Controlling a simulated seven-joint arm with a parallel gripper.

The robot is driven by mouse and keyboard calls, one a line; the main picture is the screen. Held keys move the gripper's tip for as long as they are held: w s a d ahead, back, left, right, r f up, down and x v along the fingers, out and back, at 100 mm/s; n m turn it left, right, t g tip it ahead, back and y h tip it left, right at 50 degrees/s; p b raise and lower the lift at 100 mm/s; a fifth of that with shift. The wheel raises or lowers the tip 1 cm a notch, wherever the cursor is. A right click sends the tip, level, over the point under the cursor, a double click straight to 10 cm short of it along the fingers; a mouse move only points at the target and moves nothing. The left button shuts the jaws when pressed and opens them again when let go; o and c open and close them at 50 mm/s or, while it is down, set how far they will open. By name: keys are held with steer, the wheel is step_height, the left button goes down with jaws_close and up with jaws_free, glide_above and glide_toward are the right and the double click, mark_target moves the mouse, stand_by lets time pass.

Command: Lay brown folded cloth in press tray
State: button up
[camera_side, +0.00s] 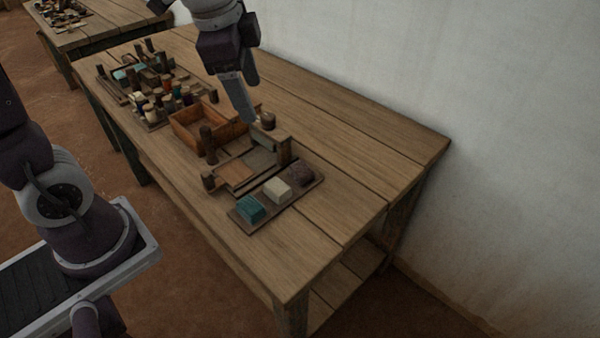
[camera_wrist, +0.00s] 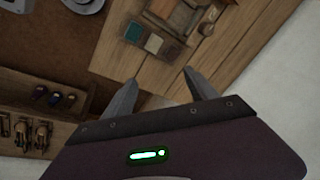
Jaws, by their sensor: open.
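The brown folded cloth (camera_side: 301,174) lies at the back right end of a flat wooden board (camera_side: 262,221), beside a cream folded cloth (camera_side: 277,189) and a teal one (camera_side: 250,209). It also shows as a dark patch in the wrist view (camera_wrist: 172,52). What looks like the press tray (camera_side: 236,173) is a shallow wooden bed between upright posts, just left of the board. My gripper (camera_side: 250,118) is above the table behind the press, apart from the cloths. In the wrist view its two fingers (camera_wrist: 160,79) are spread with nothing between them.
Several thread spools (camera_side: 165,102) crowd the far left. The table's right end (camera_side: 375,175) is clear, with a wall behind.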

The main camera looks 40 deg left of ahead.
steer(key=w+f+m+g, duration=0.1)
steer(key=w+f+m, duration=0.2)
steer(key=w+f, duration=0.25)
steer(key=m+g, duration=0.2)
steer(key=m, duration=0.6)
glide_above(301, 171)
steer(key=shift+h, duration=0.3)
steer(key=f, duration=1.6)
steer(key=shift+w+a, duration=0.15)
steer(key=shift+w, duration=0.1)
steer(key=f, duration=0.6)
steer(key=shift+s+f, duration=0.2)
steer(key=shift+f, duration=0.1)
jaws_close()
